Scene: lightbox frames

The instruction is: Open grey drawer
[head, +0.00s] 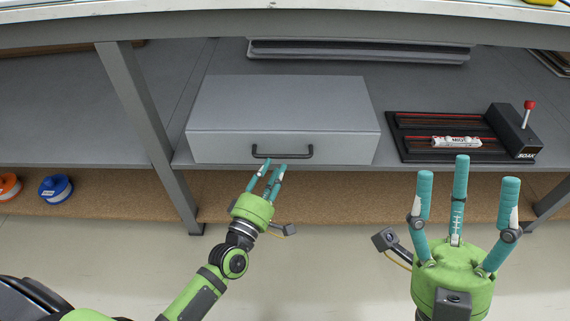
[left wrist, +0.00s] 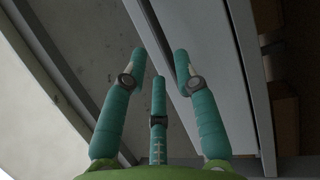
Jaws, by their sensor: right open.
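The grey drawer (head: 220,149) is a box-shaped unit on the grey shelf under the bench. Its front looks flush with the box, so it appears closed. A dark bar handle (head: 283,155) is on its front. My left gripper (head: 271,168) is just below and in front of the handle, with its fingertips close to it; I cannot tell whether they touch. My right gripper (head: 467,175) is open and empty, in front of the shelf at right.
A black rack (head: 410,152) with a small white packet (head: 457,142) and a red-knobbed lever (head: 529,107) stands right of the drawer. A grey bench leg (head: 143,115) is to its left. Blue (head: 55,188) and orange (head: 9,186) spools lie lower left. The floor in front is clear.

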